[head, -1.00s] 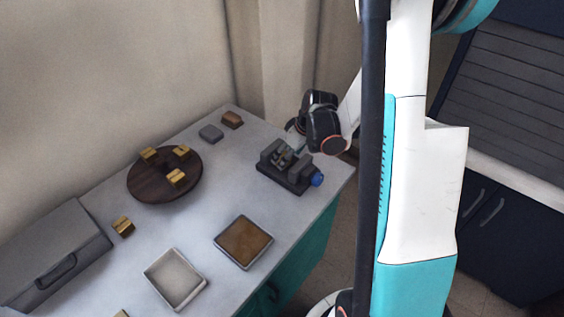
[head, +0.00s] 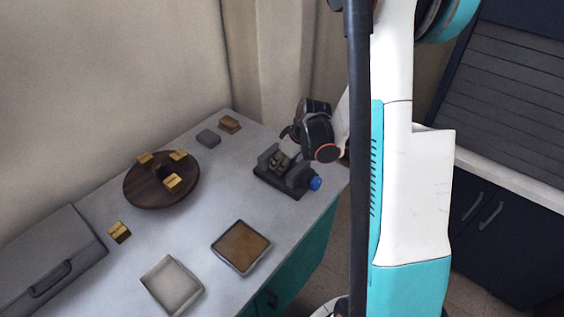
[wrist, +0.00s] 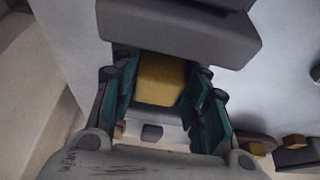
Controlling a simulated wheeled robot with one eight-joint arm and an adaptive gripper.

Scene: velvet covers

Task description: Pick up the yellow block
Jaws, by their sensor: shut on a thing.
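A yellow block (wrist: 160,80) sits between the two teal-padded fingers of my gripper (wrist: 162,100) in the wrist view. My gripper is shut on it. The block is by the dark grey jaws of a vise (wrist: 180,32), and I cannot tell whether it still touches them. In the head view my gripper (head: 280,160) reaches down into the vise (head: 297,178), which has a blue knob (head: 315,183). The block is too hidden there to make out.
A dark round board (head: 145,195) carries several yellow-gold blocks; another gold block (head: 120,232) lies near a grey case (head: 45,260). Two trays, brown (head: 241,247) and pale (head: 172,285), stand in front. Grey (head: 208,138) and brown (head: 230,124) blocks lie behind the vise. The table's middle is clear.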

